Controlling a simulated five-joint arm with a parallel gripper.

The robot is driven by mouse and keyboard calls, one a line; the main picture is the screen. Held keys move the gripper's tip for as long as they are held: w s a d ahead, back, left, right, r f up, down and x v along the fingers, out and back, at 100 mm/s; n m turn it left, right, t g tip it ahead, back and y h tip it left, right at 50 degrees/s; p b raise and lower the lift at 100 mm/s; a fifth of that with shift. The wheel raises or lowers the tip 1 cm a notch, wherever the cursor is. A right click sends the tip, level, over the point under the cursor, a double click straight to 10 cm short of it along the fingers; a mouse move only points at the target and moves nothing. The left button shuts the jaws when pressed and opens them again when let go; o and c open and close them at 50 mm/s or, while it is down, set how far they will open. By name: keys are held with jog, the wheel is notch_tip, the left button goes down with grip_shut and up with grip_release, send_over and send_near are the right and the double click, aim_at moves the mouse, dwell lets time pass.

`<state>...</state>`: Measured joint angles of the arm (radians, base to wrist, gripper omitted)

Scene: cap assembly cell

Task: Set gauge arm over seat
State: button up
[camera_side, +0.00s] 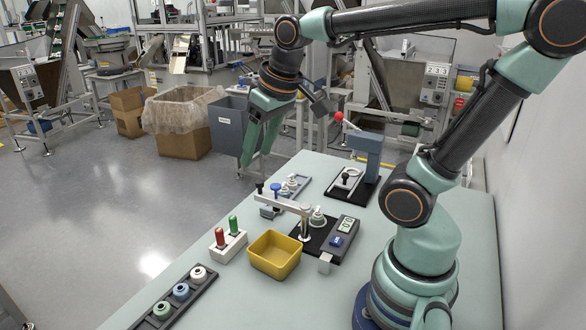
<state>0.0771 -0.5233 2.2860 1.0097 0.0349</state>
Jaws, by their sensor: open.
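The gauge stands on a black base (314,247) near the middle of the table. The arm's free end points away from the seat. My gripper (257,156) is open and empty, with its fingers pointing down, above and behind the gauge and apart from it.
A yellow bin (275,254) stands in front of the gauge. A white block with red and green pegs (228,243) and a dark rack of round caps (180,295) are to the left. A blue press (367,157) with a red knob stands behind right. The table's right side is clear.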

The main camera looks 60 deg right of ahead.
aim_at(260, 181)
jog(key=w+d+f+m+g, duration=0.1)
jog(key=w+d+m+g, duration=0.3)
jog(key=w+d, duration=0.45)
jog(key=f, duration=0.4)
jog(key=d+f, duration=0.1)
jog(key=f, duration=0.3)
jog(key=s+f, duration=0.1)
jog(key=f, duration=0.3)
jog(key=shift+d+f, duration=0.1)
jog(key=shift+d, duration=0.05)
grip_shut()
dwell(0.9)
